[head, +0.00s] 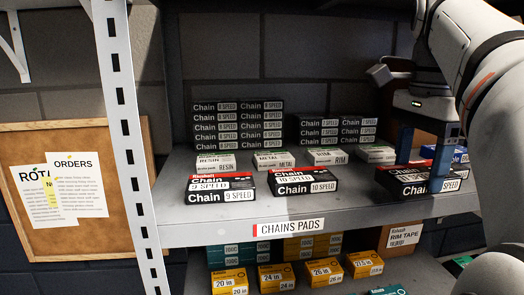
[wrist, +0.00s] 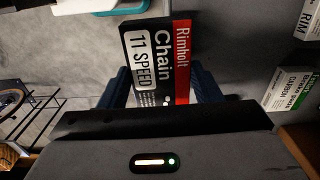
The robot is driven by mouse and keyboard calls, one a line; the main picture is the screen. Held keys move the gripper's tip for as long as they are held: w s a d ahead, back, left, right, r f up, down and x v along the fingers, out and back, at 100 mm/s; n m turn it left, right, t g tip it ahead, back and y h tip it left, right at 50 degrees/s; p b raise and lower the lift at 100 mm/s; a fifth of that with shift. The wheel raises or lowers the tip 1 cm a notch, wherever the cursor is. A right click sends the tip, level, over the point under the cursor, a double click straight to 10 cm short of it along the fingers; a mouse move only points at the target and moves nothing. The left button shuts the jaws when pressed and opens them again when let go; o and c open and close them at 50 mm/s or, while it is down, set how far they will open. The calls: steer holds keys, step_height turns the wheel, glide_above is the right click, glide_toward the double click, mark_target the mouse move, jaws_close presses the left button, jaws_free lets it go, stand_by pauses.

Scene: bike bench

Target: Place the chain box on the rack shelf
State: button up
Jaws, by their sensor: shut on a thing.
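The chain box (head: 410,179) is black with a red strip and white lettering. It reads "Rimholt Chain 11 SPEED" in the wrist view (wrist: 150,55). My gripper (head: 420,176) is shut on it, with one blue finger on each side; the fingers also show in the wrist view (wrist: 160,80). The box is level at the right of the rack shelf (head: 240,226), near its front edge. I cannot tell whether it touches the shelf or hangs just above it. My arm hides part of the shelf behind it.
A 9 speed box (head: 220,188) and a 10 speed box (head: 303,181) lie left of the held box. Small pad boxes (head: 326,156) and stacked chain boxes (head: 237,122) stand behind. A rack post (head: 126,125) rises at left. A lower shelf holds yellow boxes (head: 277,276).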

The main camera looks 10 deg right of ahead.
steer(key=w, duration=0.6)
steer(key=w+p, duration=0.1)
steer(key=w, duration=0.2)
steer(key=shift+w+a, duration=0.25)
steer(key=shift+a, duration=0.05)
steer(key=shift+w, duration=0.2)
steer(key=shift+f+b, duration=0.4)
steer(key=shift+f, duration=1.35)
steer(key=shift+s, duration=0.1)
steer(key=shift+f, duration=0.15)
steer(key=o, duration=1.2)
steer(key=shift+r+p, duration=1.15)
steer(key=shift+r, duration=2.75)
